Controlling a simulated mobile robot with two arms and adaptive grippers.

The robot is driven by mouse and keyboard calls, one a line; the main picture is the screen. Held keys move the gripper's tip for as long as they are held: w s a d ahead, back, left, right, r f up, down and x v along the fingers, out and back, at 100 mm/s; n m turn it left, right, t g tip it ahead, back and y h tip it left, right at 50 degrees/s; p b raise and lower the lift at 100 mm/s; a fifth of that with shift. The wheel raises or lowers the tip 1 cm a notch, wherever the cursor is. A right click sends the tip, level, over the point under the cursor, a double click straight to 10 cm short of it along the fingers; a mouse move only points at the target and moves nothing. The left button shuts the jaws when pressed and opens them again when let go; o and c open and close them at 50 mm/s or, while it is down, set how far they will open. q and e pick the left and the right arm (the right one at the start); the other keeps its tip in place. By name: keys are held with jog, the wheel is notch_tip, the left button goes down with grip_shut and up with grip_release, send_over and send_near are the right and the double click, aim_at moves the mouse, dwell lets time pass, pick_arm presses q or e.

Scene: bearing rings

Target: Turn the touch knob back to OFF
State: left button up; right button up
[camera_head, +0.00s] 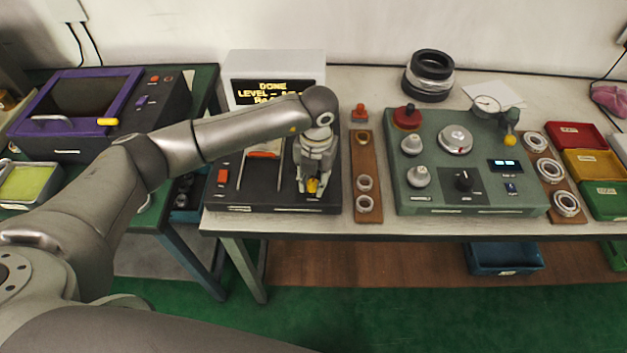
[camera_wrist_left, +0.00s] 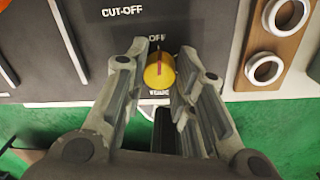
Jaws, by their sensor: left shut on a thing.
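The touch knob is a small yellow knob (camera_head: 312,186) at the front right of a dark device (camera_head: 268,207). In the left wrist view the yellow knob (camera_wrist_left: 158,76) has a short red mark on its face, which stands roughly upright. A label reading OFF is printed just above it, and another label below is partly covered. My left gripper (camera_head: 313,190) points down at the panel. In the left wrist view its two fingers (camera_wrist_left: 160,85) flank the knob closely and are shut on it. My right gripper is in neither view.
A display box (camera_head: 273,72) behind reads DONE and LEVEL, partly hidden by my arm. A wooden strip with rings (camera_head: 367,150) stands close to the right. Further right is a green panel (camera_head: 470,207) with several knobs. A purple-framed box (camera_head: 75,100) is at left.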

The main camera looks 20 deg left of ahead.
aim_at(316, 182)
pick_arm(q)
jog(key=shift+w+r+n, duration=0.1)
jog(key=shift+n, duration=0.5)
jog(key=o, duration=1)
jog(key=shift+o, duration=0.2)
notch_tip(316, 182, up, 12)
jog(key=shift+d, duration=0.25)
